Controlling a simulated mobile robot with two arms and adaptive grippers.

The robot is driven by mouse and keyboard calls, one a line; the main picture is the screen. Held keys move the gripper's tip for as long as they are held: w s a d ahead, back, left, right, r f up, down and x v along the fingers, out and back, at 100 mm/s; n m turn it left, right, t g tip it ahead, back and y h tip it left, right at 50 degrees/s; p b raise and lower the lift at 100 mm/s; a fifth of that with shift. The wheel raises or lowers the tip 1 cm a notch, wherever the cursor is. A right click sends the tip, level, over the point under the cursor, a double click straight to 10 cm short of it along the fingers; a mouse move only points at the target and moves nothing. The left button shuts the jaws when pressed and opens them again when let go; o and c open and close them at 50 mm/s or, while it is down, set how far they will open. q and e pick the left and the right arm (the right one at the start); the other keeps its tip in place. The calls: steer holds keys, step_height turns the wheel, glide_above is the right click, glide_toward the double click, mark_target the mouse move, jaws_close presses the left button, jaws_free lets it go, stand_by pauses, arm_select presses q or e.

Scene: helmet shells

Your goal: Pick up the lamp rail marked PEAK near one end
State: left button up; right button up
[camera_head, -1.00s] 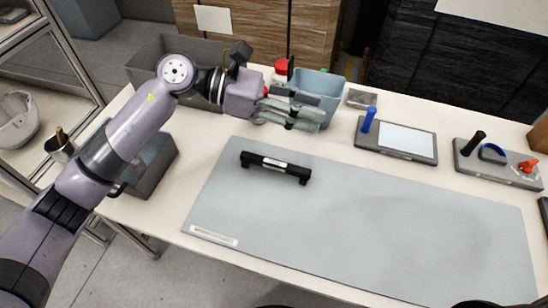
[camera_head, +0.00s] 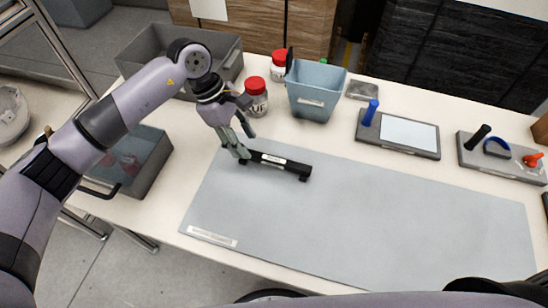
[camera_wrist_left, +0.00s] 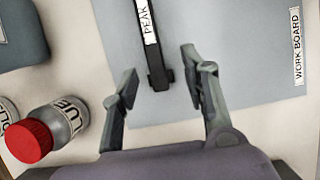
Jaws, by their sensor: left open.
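The lamp rail (camera_head: 282,165) is a black bar with a white label, lying on the grey work board. In the left wrist view the rail (camera_wrist_left: 156,62) shows its PEAK label, and its near end lies between the finger tips. My left gripper (camera_head: 242,147) is over the rail's left end in the head view. In the left wrist view my left gripper (camera_wrist_left: 160,80) is open, one finger on each side of the rail and apart from it. My right gripper is not seen.
The work board (camera_head: 400,230) is otherwise clear. Red-capped bottles (camera_head: 256,98) stand behind the gripper, beside a blue bin (camera_head: 316,92). A grey bin (camera_head: 150,160) is at the left. A tablet-like panel (camera_head: 405,136) and a tool holder (camera_head: 500,160) are at the right.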

mark_target(256, 154)
arm_select(q)
steer(key=shift+s+d+f, duration=0.1)
steer(key=shift+d+f, duration=0.2)
steer(key=shift+f, duration=0.35)
steer(key=x, duration=0.1)
steer(key=p+x, duration=0.2)
steer(key=x, duration=0.1)
steer(key=shift+w+d, duration=0.2)
steer(key=shift+w, duration=0.1)
steer(key=shift+d+f, duration=0.15)
steer(key=shift+f, duration=0.45)
steer(key=shift+c, duration=0.4)
steer(key=shift+c, duration=1.4)
jaws_close()
